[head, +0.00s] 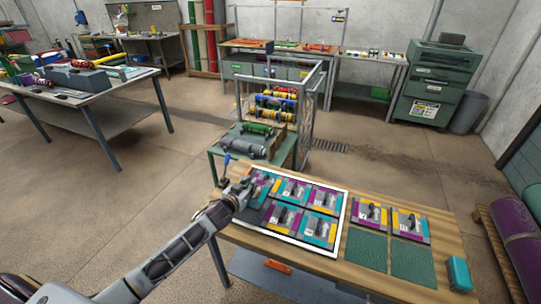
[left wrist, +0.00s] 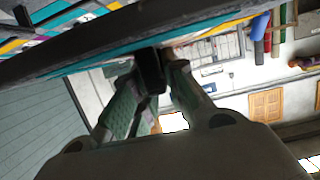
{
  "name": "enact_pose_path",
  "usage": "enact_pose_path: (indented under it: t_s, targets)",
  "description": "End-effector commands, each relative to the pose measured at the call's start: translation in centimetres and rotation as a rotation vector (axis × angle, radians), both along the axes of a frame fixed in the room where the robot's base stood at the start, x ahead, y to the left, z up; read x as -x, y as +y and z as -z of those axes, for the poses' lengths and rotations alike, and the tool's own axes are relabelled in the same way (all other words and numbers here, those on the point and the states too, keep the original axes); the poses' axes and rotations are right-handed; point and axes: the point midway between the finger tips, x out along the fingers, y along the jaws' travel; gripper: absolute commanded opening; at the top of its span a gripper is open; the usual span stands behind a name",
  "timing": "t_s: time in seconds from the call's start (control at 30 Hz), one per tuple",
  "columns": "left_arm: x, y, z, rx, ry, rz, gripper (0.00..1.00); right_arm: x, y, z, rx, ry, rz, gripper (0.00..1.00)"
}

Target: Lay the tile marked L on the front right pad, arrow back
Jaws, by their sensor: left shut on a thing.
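My left gripper (head: 238,190) is over the left end of the white-edged tray (head: 290,238). In the left wrist view, its fingers (left wrist: 152,80) are shut on a dark knob (left wrist: 150,68), which meets a dark slab (left wrist: 90,48) with teal along its edge, seemingly a tile. I cannot read its mark. Several purple, teal and yellow tiles with dark knobs lie in the tray. The front right pad (head: 412,260) is green and bare, as is the front left pad (head: 366,248). Two tiles lie behind them, one left (head: 370,214) and one right (head: 410,225). My right gripper is out of view.
A teal block (head: 459,273) stands at the right end of the wooden table (head: 445,240). A green cart (head: 243,143) with grey gear stands behind the tray. A purple roll (head: 518,235) lies on a pallet at the right.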

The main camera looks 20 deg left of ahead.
Motion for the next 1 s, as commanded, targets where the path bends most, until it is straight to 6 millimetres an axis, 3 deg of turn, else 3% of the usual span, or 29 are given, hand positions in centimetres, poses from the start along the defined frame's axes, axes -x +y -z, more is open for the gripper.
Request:
enact_pose_path:
  t_s: [0.33,0.77,1.0]
  targets:
    - [-0.1,0.2,-1.0,-0.002,-0.003,-0.004,0.00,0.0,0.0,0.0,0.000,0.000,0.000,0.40]
    - [0.1,-2.1,-8.2,0.000,-0.004,0.005,0.00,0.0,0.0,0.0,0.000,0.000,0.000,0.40]
    - [2.2,-3.9,-10.0,0.004,0.000,-0.005,0.00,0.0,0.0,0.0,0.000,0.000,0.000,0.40]
